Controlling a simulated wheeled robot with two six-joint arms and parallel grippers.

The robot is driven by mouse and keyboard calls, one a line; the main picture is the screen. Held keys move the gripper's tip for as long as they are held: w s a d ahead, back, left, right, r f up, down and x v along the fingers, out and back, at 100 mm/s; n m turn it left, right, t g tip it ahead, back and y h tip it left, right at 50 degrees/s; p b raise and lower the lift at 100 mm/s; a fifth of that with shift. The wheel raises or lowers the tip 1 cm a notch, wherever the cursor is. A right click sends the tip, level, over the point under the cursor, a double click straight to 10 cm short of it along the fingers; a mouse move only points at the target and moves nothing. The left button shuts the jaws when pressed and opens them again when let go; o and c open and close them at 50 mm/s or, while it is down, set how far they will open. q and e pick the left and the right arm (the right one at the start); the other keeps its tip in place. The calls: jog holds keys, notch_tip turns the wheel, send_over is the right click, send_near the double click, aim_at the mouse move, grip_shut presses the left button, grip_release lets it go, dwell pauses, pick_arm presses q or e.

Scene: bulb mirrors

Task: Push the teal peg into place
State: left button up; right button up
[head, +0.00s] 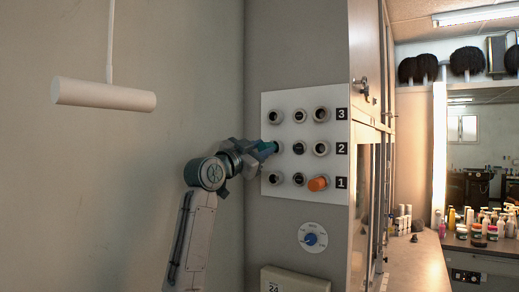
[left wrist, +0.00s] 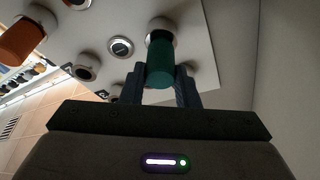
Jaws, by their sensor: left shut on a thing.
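The teal peg (left wrist: 161,62) stands at a ringed hole of the white panel (head: 288,108). In the head view the teal peg (head: 268,146) shows at the left column, middle row, beside the number 2. My left gripper (left wrist: 161,88) is shut on the teal peg, one finger on each side of it. In the head view my left gripper (head: 258,150) comes in from the left and partly hides the peg. How deep the peg sits in its hole cannot be told. My right gripper is not in view.
An orange peg (head: 318,184) sits in the bottom right hole beside the number 1. A blue dial (head: 311,238) is below the panel. A cabinet (head: 366,90) borders the panel on the right. A white hanging bar (head: 104,95) is at the upper left.

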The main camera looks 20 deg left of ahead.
pick_arm(q)
jog(key=shift+w, duration=0.4)
jog(key=o, duration=1)
jog(key=shift+c, duration=0.2)
jog(key=o, duration=0.6)
jog(key=b+v, duration=0.2)
jog(key=v, duration=0.4)
jog(key=shift+f, duration=0.15)
